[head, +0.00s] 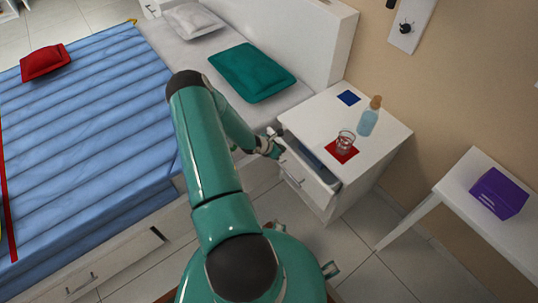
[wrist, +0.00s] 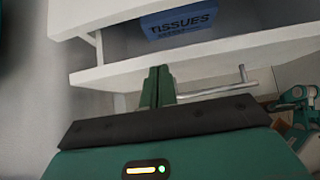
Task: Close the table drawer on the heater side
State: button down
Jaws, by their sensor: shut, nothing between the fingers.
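The white bedside table (head: 380,125) stands beside the bed. Its upper drawer (head: 305,180) is pulled out; the drawer front also shows in the wrist view (wrist: 215,52). A blue tissue box (wrist: 180,20) lies inside the drawer. A metal bar handle (wrist: 220,89) is on the drawer front. My gripper (head: 276,145) is at the left end of the drawer front in the head view. Its fingers (wrist: 158,72) are shut and empty, close against the drawer front, left of the handle in the wrist view. I cannot tell whether they touch it. No heater is recognizable.
A glass (head: 345,142) on a red mat and a bottle (head: 369,118) stand on the bedside table. The bed (head: 90,130) is close on the left. A white side table (head: 460,190) with a purple box stands right. Tiled floor is free between them.

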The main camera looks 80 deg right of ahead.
jog(key=shift+s+d, duration=0.95)
jog(key=shift+d, duration=0.15)
jog(key=shift+w+a, duration=0.25)
jog(key=shift+w, duration=0.1)
jog(key=shift+w+a, duration=1)
jog(key=shift+a, duration=0.1)
jog(key=v, duration=1)
jog(key=shift+a, duration=0.2)
